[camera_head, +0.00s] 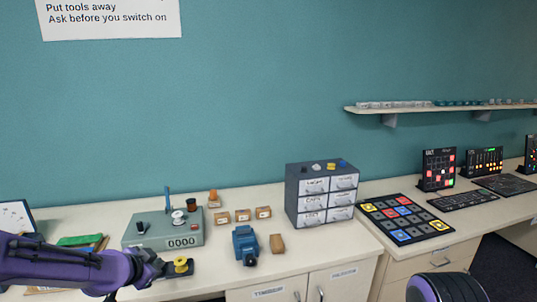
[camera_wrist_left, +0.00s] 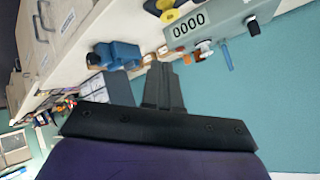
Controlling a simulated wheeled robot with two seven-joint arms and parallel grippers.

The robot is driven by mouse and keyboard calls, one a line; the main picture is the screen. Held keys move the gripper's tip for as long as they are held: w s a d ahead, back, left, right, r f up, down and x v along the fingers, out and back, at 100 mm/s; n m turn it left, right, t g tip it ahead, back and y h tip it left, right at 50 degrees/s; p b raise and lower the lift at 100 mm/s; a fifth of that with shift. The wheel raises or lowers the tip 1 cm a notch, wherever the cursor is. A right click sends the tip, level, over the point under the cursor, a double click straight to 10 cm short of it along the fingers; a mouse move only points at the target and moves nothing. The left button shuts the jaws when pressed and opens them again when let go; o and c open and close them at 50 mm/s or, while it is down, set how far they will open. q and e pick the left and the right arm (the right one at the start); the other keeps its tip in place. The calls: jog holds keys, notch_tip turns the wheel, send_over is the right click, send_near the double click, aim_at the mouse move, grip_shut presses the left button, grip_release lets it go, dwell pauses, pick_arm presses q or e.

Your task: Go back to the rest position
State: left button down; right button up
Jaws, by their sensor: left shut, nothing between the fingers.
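My left gripper (camera_head: 185,271) reaches in from the left on its purple arm, at the front of the bench in front of the grey counter box. Its dark fingers are shut with nothing between them; they also show in the left wrist view (camera_wrist_left: 161,88). A yellow spool-shaped part (camera_head: 181,262) appears right by the fingers in the head view; in the left wrist view the yellow part (camera_wrist_left: 169,16) is clear of the fingertips. My right gripper is not in view.
The grey counter box (camera_head: 163,230) reads 0000. A blue vise-like tool (camera_head: 245,244) and a small brown block (camera_head: 277,244) stand to its right. A grey drawer cabinet (camera_head: 308,205) stands farther right, beside a board with coloured squares (camera_head: 405,219). A wall shelf (camera_head: 440,107) hangs above.

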pick_arm(q)
jog(key=s+f+n+g+y+b, duration=0.1)
jog(key=s+f+n+y+b, duration=0.15)
jog(key=s+f+n, duration=0.75)
jog(key=s+f+n+g+y+b, duration=0.1)
jog(key=s+f+n+b, duration=0.35)
jog(key=f, duration=0.95)
jog(key=s+f+g+b, duration=0.1)
jog(key=s+f, duration=0.4)
jog(key=s, duration=0.3)
jog(key=s+f+g+b, duration=0.1)
jog(key=s+f, duration=0.3)
jog(key=s, duration=0.4)
jog(key=s+f+g+y+b, duration=0.1)
jog(key=s+f+g, duration=0.1)
jog(key=s+f, duration=0.3)
jog(key=s, duration=0.3)
jog(key=shift+f+g+b, duration=0.3)
jog(key=shift+g+b, duration=0.05)
jog(key=shift+g, duration=0.05)
jog(key=shift+d, duration=0.15)
